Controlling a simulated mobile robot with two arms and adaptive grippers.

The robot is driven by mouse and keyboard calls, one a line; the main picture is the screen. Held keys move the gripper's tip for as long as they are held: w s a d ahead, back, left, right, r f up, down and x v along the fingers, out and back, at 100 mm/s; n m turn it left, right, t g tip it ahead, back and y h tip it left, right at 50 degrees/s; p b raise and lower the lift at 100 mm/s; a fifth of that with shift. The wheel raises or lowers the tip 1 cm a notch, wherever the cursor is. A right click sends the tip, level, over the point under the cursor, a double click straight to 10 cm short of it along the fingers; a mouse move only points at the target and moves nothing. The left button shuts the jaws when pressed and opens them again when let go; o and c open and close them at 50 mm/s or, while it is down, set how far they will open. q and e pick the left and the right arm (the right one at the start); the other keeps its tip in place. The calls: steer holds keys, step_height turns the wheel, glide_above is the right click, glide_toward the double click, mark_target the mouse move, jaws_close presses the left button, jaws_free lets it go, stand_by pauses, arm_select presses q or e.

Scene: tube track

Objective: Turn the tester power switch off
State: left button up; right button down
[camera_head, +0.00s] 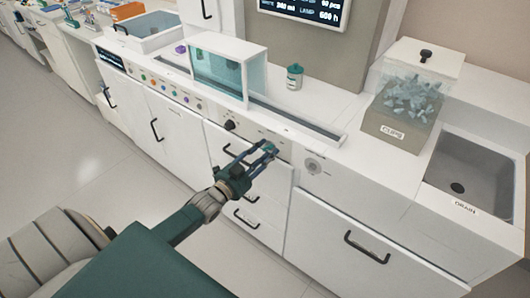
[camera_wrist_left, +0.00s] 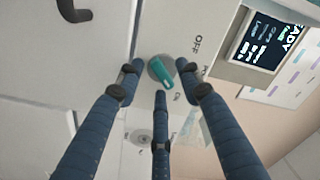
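The tester power switch is a small teal handle on a round grey base, set in the white counter front. In the left wrist view the switch (camera_wrist_left: 161,71) lies between the tips of my left gripper's blue fingers (camera_wrist_left: 158,80). Two fingers are at its sides and one is below it; the fingers are spread and do not visibly grip it. The lettering OFF (camera_wrist_left: 199,44) shows up and right of the switch; another small mark beside it is hard to read. In the head view my left gripper (camera_head: 267,153) reaches to the counter front, partly covering the switch. My right gripper is not in view.
A black knob (camera_head: 230,125) sits left of my left gripper, and a round grey fitting (camera_head: 314,164) to its right. Drawers with black handles (camera_head: 246,219) are below. On the counter are a glass-walled box (camera_head: 219,73), a green jar (camera_head: 294,77) and a clips bin (camera_head: 391,128).

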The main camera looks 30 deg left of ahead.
arm_select(q)
jaws_close()
steer(key=shift+n, duration=0.4)
steer(key=n+p, duration=0.1)
steer(key=n, duration=0.7)
steer(key=shift+r+n, duration=0.1)
steer(key=shift+n, duration=0.2)
steer(key=n, duration=0.8)
steer(key=shift+a+r+b, duration=0.1)
steer(key=shift+b, duration=0.2)
steer(key=shift+n, duration=0.5)
